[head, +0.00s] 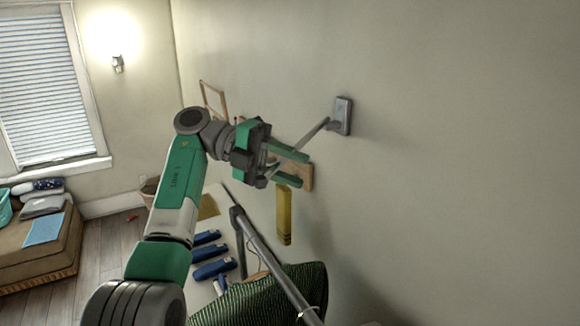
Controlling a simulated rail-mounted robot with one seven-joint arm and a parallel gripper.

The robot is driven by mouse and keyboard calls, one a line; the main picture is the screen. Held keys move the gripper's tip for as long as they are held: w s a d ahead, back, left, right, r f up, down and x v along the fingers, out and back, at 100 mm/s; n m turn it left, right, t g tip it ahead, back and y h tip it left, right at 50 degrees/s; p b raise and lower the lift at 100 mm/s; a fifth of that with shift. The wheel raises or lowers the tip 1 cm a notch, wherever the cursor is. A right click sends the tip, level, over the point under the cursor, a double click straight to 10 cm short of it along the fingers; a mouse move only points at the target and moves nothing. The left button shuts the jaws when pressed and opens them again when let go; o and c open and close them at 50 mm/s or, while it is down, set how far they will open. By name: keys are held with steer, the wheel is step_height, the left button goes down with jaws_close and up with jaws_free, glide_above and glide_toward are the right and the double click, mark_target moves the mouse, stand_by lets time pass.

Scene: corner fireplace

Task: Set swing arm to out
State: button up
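The swing arm (305,141) is a thin grey rod. It runs from a grey wall bracket (342,115) down and left toward my gripper. My gripper (303,170) is at the end of the green and white arm, left of the bracket. Its two green fingers point right and stand apart. The rod's lower left part crosses the finger area in the picture. I cannot tell whether the fingers touch it. The rod's far end is partly hidden at the gripper.
A yellow strip (285,215) hangs below the gripper, close to a wooden piece (306,177) at the wall. Below are several blue objects (212,252), a dark green striped cloth (270,298) and a grey metal bar (268,255). The wall right of the bracket is bare.

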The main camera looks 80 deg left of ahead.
steer(key=shift+o, duration=0.2)
step_height(320, 180, up, 4)
steer(key=shift+d+f+b, duration=0.1)
steer(key=shift+f+b, duration=0.1)
steer(key=shift+b, duration=0.55)
steer(key=o, duration=0.6)
steer(key=s+d+b, duration=0.1)
steer(key=d, duration=0.1)
steer(key=s+d+b, duration=0.2)
steer(key=d, duration=0.1)
steer(key=s+d+b, duration=0.2)
steer(key=d, duration=0.1)
steer(key=shift+s+r, duration=0.15)
steer(key=shift+r, duration=0.15)
steer(key=s+d, duration=0.1)
steer(key=s+d+b, duration=0.1)
steer(key=d, duration=0.1)
steer(key=s+d, duration=0.1)
steer(key=shift+d+r+b, duration=0.15)
steer(key=shift+r+b, duration=0.15)
steer(key=shift+b, duration=0.05)
steer(key=c, duration=0.6)
steer(key=shift+s+d+r, duration=0.15)
steer(key=shift+s+d, duration=0.1)
steer(key=shift+d, duration=0.25)
steer(key=shift+c, duration=0.2)
